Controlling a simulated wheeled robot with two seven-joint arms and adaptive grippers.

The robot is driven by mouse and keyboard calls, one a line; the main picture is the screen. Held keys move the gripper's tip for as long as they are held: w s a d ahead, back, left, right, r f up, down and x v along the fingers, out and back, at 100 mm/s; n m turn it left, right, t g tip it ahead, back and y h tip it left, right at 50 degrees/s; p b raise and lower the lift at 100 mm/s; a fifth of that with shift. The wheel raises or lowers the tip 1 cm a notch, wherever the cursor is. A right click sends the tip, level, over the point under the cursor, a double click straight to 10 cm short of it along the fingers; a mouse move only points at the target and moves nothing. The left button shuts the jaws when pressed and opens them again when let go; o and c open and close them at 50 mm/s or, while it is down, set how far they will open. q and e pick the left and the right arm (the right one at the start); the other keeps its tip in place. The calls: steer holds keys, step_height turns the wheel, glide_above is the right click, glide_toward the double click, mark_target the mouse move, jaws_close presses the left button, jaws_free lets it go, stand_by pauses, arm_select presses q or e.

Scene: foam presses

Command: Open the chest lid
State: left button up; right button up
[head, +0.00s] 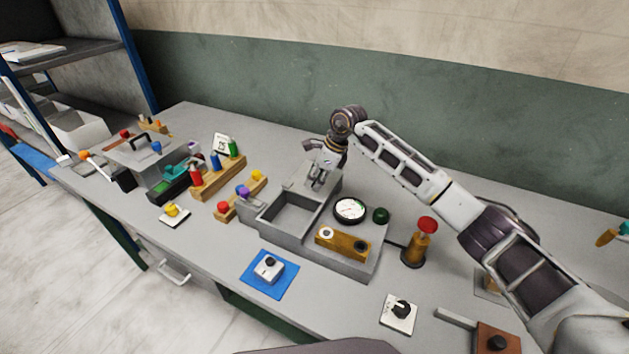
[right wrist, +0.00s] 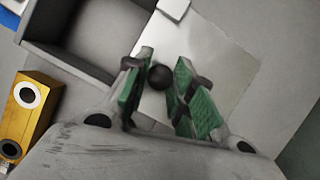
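A grey chest (head: 268,225) stands near the middle of the table, its front compartment open and empty. A pale flat lid plate (head: 299,181) lies behind the opening, clear of it. In the right wrist view the lid (right wrist: 222,62) carries a black round knob (right wrist: 160,77), and the open compartment (right wrist: 100,62) lies to its left. My right gripper (head: 318,184) points down over the lid. In the wrist view its green-padded fingers (right wrist: 164,72) stand apart on both sides of the knob, with a small gap at the right finger. My left gripper is not in view.
A red-topped post (head: 419,243) stands under my right arm. Wooden racks (head: 218,177) with coloured pieces are at left. A blue mat (head: 269,287) lies in front.

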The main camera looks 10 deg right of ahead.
steer(key=o, duration=0.4)
steer(key=shift+d+r, duration=0.1)
steer(key=shift+r, duration=0.05)
steer(key=v, duration=1.1)
steer(key=shift+r, duration=0.3)
steer(key=shift+s+d, duration=0.1)
steer(key=shift+d, duration=0.05)
steer(key=shift+f, duration=0.1)
